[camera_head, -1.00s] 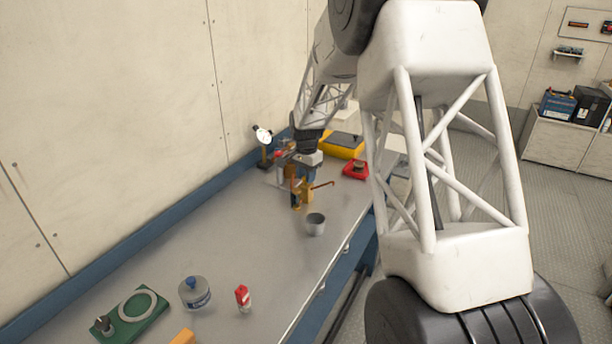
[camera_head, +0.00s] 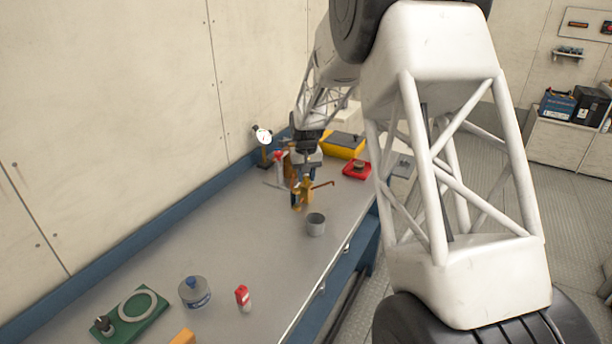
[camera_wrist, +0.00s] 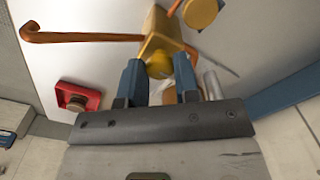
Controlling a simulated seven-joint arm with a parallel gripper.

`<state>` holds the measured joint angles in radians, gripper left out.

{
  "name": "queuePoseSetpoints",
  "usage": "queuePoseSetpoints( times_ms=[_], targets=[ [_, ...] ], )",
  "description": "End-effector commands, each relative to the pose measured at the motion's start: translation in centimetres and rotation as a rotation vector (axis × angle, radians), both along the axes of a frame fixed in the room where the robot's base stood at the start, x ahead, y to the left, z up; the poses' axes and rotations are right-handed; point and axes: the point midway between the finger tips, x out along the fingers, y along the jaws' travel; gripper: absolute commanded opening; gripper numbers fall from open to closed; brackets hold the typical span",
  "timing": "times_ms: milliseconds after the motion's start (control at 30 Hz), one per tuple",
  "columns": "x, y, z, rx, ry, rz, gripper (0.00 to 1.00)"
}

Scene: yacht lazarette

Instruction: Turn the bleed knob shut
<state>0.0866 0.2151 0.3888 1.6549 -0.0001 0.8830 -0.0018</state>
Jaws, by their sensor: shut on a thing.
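A brass-yellow valve body (camera_head: 303,192) stands on the bench, with a copper pipe (camera_head: 322,184) reaching to the right; in the wrist view the body (camera_wrist: 158,28) and the bent pipe (camera_wrist: 80,37) show at the top. The rounded yellow bleed knob (camera_wrist: 159,64) sits at the near end of the body. My gripper (camera_wrist: 160,76) has its two blue fingers on either side of the knob and is shut on it. In the head view my gripper (camera_head: 297,178) comes down from behind the body, and the knob is hidden there.
A grey cup (camera_head: 316,225) stands just in front of the valve. A red tray (camera_head: 356,170), yellow case (camera_head: 344,146) and dial gauge (camera_head: 263,137) are close behind. A blue-capped jar (camera_head: 195,292), red-topped bottle (camera_head: 243,298) and green board (camera_head: 137,318) lie nearer; mid-bench left is clear.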

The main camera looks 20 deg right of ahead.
Motion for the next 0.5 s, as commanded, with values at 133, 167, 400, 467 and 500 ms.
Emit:
queuePoseSetpoints(
  times_ms=[133, 167, 400, 467, 500],
  targets=[
    [-0.01, 0.0, 0.0, 0.0, 0.0, 0.06, 0.06],
    [-0.01, 0.0, 0.0, 0.0, 0.0, 0.07, 0.06],
    [-0.01, 0.0, 0.0, 0.0, 0.0, 0.101, 0.06],
    [-0.01, 0.0, 0.01, 0.0, 0.0, 0.102, 0.06],
    [-0.01, 0.0, 0.01, 0.0, 0.0, 0.102, 0.06]
  ],
)
